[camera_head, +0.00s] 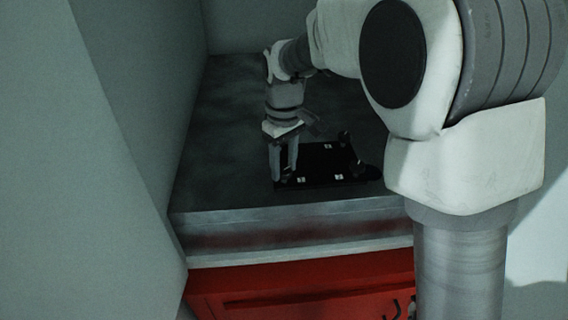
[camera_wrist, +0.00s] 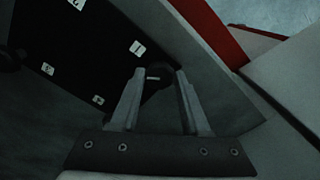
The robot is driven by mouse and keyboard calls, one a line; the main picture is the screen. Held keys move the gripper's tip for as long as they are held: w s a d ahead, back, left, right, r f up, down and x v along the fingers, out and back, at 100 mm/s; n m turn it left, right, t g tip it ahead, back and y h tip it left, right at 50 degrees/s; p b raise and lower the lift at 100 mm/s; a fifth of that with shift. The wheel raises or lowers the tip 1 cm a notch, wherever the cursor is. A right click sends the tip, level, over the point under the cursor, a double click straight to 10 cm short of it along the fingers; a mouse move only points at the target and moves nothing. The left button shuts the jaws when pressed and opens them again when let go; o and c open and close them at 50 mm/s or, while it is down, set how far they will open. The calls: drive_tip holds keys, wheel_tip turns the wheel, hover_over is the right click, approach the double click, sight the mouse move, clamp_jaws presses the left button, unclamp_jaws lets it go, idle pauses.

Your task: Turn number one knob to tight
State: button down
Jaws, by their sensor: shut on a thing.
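A flat black panel (camera_head: 322,160) with small white labels lies on the grey worktop. It also shows in the wrist view (camera_wrist: 85,45). My gripper (camera_head: 284,176) points down at the panel's left end in the head view. In the wrist view my gripper (camera_wrist: 160,73) has its two fingers on either side of a round dark knob (camera_wrist: 157,77) and is shut on it. The knob has a pale line on its top. A white label (camera_wrist: 138,48) sits beside it; its mark looks like a 1 but is not clear. In the head view the fingers hide this knob.
Other dark knobs stand at the panel's far right (camera_head: 345,138) and near right (camera_head: 372,172). The worktop (camera_head: 230,120) is clear to the left and behind. A wall (camera_head: 150,110) rises on the left. A red cabinet front (camera_head: 300,290) lies below the worktop's front edge.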

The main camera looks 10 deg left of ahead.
sight(285, 170)
drive_tip(key=m, duration=0.6)
drive_tip(key=shift+m, duration=0.4)
drive_tip(key=m, duration=0.6)
drive_tip(key=shift+m, duration=0.4)
drive_tip(key=shift+c, duration=1.9)
unclamp_jaws()
wheel_tip(285, 170, up, 18)
drive_tip(key=shift+f, duration=0.25)
